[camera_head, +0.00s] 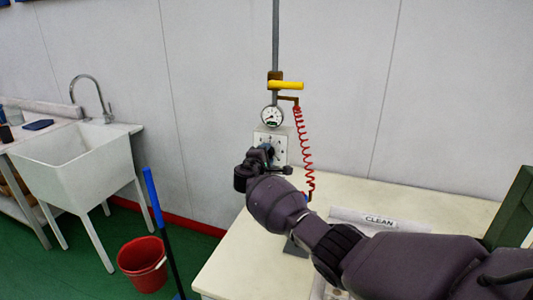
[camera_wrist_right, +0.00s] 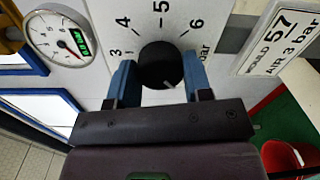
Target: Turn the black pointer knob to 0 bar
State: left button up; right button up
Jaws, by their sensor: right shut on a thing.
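The black pointer knob (camera_wrist_right: 160,62) sits on a pale dial plate (camera_wrist_right: 137,14) with the numbers 3, 4, 5, 6 and "bar" in the right wrist view. My right gripper (camera_wrist_right: 161,76) has its two blue fingers on either side of the knob and is shut on it. A light pointer mark shows at the knob's lower right, away from the visible numbers. The left gripper is out of view.
A round gauge (camera_head: 272,116) is above the plate; it also shows in the right wrist view (camera_wrist_right: 58,38). A sign (camera_wrist_right: 282,37) reads "MOULD 57 AIR 3 bar". A yellow handle (camera_head: 287,85) and red coiled hose (camera_head: 304,150) are close by. A red bucket (camera_head: 142,262) stands left.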

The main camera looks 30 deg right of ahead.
jog(key=shift+n, duration=0.6)
jog(key=o, duration=0.9)
jog(key=p+v, duration=0.1)
jog(key=v, duration=0.9)
jog(key=shift+s+a, duration=0.2)
jog(key=shift+a, duration=0.2)
